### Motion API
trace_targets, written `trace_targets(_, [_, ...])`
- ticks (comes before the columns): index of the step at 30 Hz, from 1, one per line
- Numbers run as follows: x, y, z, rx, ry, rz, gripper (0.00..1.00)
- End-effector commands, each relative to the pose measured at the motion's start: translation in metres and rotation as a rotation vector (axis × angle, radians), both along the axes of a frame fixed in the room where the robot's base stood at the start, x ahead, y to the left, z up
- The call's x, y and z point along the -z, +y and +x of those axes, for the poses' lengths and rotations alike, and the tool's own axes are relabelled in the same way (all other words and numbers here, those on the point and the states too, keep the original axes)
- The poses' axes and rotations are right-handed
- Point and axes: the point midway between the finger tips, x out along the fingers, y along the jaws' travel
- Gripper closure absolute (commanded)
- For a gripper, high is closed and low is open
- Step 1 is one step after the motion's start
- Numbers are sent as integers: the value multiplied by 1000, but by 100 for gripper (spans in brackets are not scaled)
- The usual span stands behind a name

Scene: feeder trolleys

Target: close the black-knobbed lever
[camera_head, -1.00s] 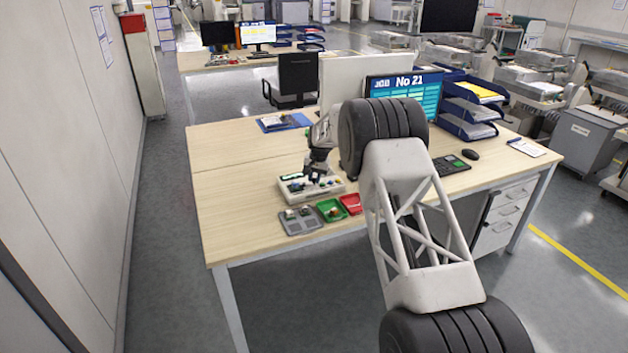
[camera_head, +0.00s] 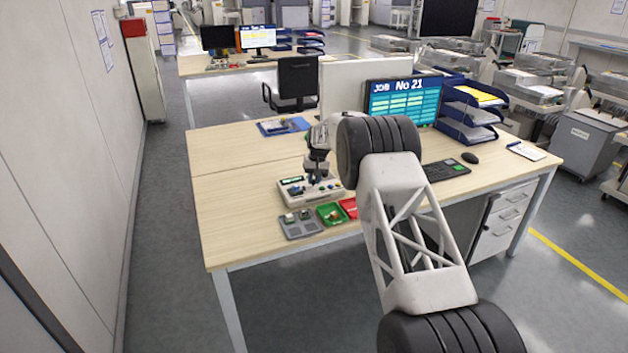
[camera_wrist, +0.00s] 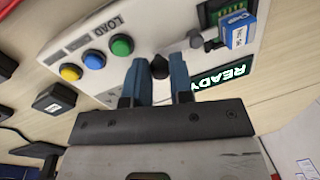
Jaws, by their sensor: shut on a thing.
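The black knob (camera_wrist: 160,66) of the lever sits between the two blue fingertips of my gripper (camera_wrist: 160,78) in the wrist view. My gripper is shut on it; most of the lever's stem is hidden. The lever is on a white control box (camera_head: 325,194), whose face also fills much of the wrist view. In the head view my gripper (camera_head: 314,178) reaches down onto this box, and the knob cannot be made out there.
Green (camera_wrist: 122,45), blue (camera_wrist: 94,60) and yellow (camera_wrist: 71,72) buttons lie left of the fingers. A READY display (camera_wrist: 225,76) and a blue tagged part (camera_wrist: 236,30) are at right. Grey (camera_head: 300,228), green (camera_head: 331,216) and red (camera_head: 348,207) trays stand in front of the box.

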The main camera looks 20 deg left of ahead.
Motion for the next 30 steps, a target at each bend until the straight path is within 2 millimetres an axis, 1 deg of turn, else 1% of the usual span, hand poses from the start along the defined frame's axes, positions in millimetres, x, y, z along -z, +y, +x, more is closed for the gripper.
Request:
trace_targets(3, [-1,0,1,1,-2,2,100])
trace_targets(4, [-1,0,1,1,-2,2,77])
trace_targets(6, [-1,0,1,1,-2,2,66])
trace_targets(9, [-1,0,1,1,-2,2,53])
trace_targets(17, [-1,0,0,1,-2,1,53])
trace_targets(22, [-5,0,1,1,-2,1,53])
trace_targets(26, [-15,-1,2,1,-2,2,53])
trace_targets(30, [-32,-4,3,1,-2,2,53])
